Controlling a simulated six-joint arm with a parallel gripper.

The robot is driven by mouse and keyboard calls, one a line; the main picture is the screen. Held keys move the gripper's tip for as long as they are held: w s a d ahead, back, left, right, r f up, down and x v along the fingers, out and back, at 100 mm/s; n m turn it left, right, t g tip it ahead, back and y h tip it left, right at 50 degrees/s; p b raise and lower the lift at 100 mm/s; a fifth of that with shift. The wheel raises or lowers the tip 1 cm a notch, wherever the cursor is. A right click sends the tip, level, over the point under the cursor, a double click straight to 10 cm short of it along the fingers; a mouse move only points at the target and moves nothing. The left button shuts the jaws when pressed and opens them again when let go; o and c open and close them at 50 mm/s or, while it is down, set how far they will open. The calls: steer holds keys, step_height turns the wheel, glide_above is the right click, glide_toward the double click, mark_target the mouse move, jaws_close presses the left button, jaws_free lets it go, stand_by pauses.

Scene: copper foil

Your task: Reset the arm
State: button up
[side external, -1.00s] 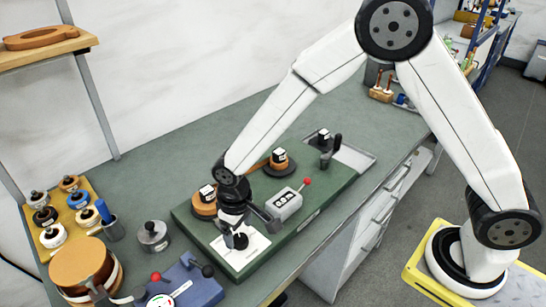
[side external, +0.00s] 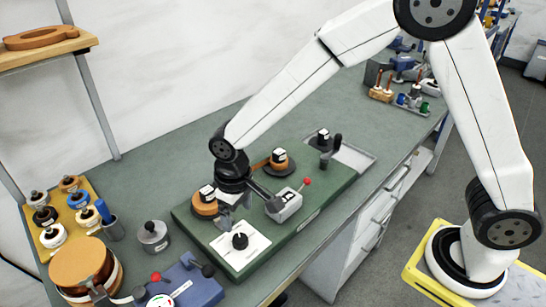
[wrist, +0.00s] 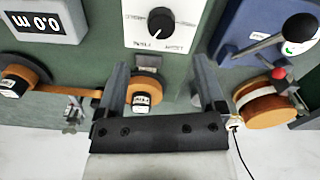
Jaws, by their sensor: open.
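My gripper (wrist: 160,95) is open and empty. In the side view it hangs above the green base board (side external: 320,205), just behind the white dial panel (side external: 250,247) with its black knob (side external: 240,241). In the wrist view the knob (wrist: 159,20) sits at the top centre, beyond my fingertips. An orange spool (side external: 205,203) with a white-topped black hub stands beside my gripper; it also shows in the wrist view (wrist: 143,88), between my fingers.
A grey counter box (side external: 285,205) with a red-knobbed lever stands right of my gripper. A blue device (side external: 185,285), a large copper roll (side external: 85,263) and a yellow tray (side external: 60,217) of spools lie left. The far bench middle is clear.

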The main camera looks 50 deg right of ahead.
steer(key=s+d+r+m+t, duration=0.1)
steer(key=s+d, duration=0.4)
steer(key=d, duration=0.4)
steer(key=s+d+r+m+t, duration=0.1)
steer(key=s+d+m, duration=0.1)
steer(key=s+d, duration=0.4)
steer(key=d, duration=0.3)
steer(key=shift+d+r+t, duration=0.15)
steer(key=shift+r+t, duration=0.15)
